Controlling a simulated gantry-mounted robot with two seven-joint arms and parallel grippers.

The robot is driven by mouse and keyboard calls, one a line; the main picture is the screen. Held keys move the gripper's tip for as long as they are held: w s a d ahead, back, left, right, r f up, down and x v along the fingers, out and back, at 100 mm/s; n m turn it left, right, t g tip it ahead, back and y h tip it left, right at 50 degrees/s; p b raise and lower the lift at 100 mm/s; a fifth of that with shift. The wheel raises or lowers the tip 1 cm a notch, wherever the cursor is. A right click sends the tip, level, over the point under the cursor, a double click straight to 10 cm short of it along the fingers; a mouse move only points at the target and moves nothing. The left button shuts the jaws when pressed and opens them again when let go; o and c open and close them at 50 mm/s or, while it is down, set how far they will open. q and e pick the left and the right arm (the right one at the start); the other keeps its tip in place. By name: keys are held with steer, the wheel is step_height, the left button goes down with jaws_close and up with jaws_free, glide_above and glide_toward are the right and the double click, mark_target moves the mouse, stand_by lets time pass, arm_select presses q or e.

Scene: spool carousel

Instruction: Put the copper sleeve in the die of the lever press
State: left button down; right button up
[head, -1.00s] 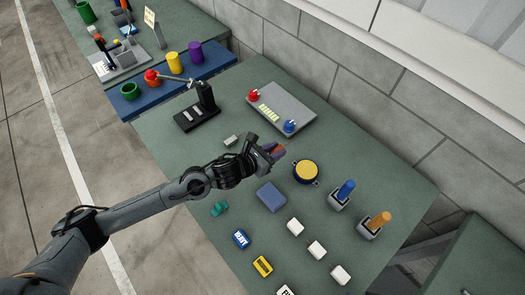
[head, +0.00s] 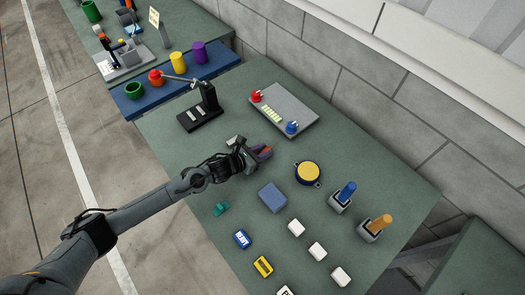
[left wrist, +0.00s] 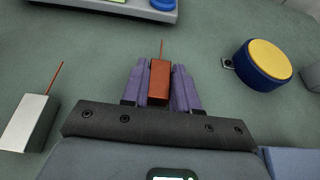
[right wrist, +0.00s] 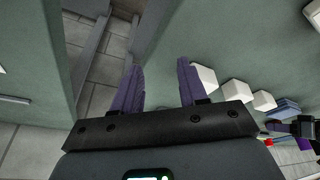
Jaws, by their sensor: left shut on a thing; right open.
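My left gripper (head: 263,152) is shut on a copper-coloured block (left wrist: 160,82) with a thin copper wire standing out of its far end. It holds the block above the green bench; I cannot tell whether this block is the copper sleeve. No clear ring or tube of copper shows elsewhere. A grey stand (head: 124,62) with an upright post and lever is on the far bench and may be the lever press; its die is too small to make out. My right gripper (right wrist: 160,75) is open and empty, seen only in the right wrist view.
A silver block (left wrist: 28,122) with a copper wire lies left of my left gripper. A black stand (head: 203,112) with a lever arm, a grey panel (head: 284,108), a yellow-topped round part (head: 308,173) and a blue block (head: 272,198) stand around it. Coloured spools stand on a blue shelf (head: 218,68).

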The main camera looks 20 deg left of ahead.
arm_select(q)
steer(key=shift+f, duration=0.15)
steer(key=c, duration=0.9)
jaws_free()
steer(key=shift+o, duration=0.2)
